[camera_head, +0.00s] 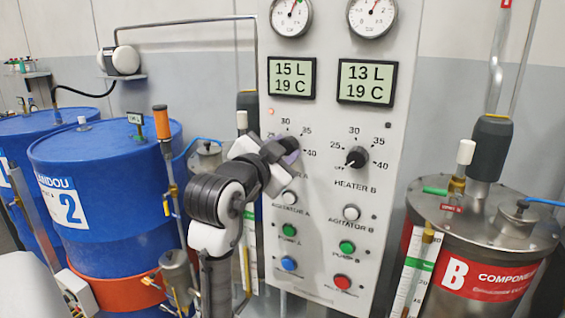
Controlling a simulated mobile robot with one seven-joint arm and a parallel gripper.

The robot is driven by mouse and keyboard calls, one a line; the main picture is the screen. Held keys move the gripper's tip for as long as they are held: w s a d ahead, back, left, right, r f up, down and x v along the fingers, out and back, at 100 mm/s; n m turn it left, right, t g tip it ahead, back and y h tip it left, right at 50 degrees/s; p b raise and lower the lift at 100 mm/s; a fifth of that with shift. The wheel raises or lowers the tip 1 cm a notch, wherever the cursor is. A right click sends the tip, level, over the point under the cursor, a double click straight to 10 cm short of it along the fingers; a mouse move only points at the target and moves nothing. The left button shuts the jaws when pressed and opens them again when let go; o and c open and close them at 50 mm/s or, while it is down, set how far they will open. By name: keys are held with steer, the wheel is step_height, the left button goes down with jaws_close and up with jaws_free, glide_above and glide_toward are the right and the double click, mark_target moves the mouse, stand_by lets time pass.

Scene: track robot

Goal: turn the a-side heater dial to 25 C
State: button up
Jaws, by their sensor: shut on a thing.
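The heater A dial on the grey control panel (335,215) is almost wholly hidden behind my gripper (281,150). My gripper is shut on that dial, reaching in from the lower left. The left display (292,78) above reads 15 L and 19 C. A small reddish lamp (270,112) sits at the upper left of the dial.
The heater B dial (357,158) is close on the right, its pointer toward the lower left. Buttons such as agitator A (289,198) lie below. A blue drum (105,190) and an orange-handled valve (161,122) stand left, a steel tank (490,235) right.

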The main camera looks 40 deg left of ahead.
steer(key=m+b, duration=0.2)
steer(key=m, duration=0.2)
steer(key=shift+m+b, duration=0.3)
steer(key=shift+b, duration=0.1)
stand_by(0.4)
steer(key=o, duration=1)
steer(key=shift+c, duration=0.2)
steer(key=b+v, duration=0.2)
steer(key=v, duration=1.2)
steer(key=shift+w+d, duration=0.1)
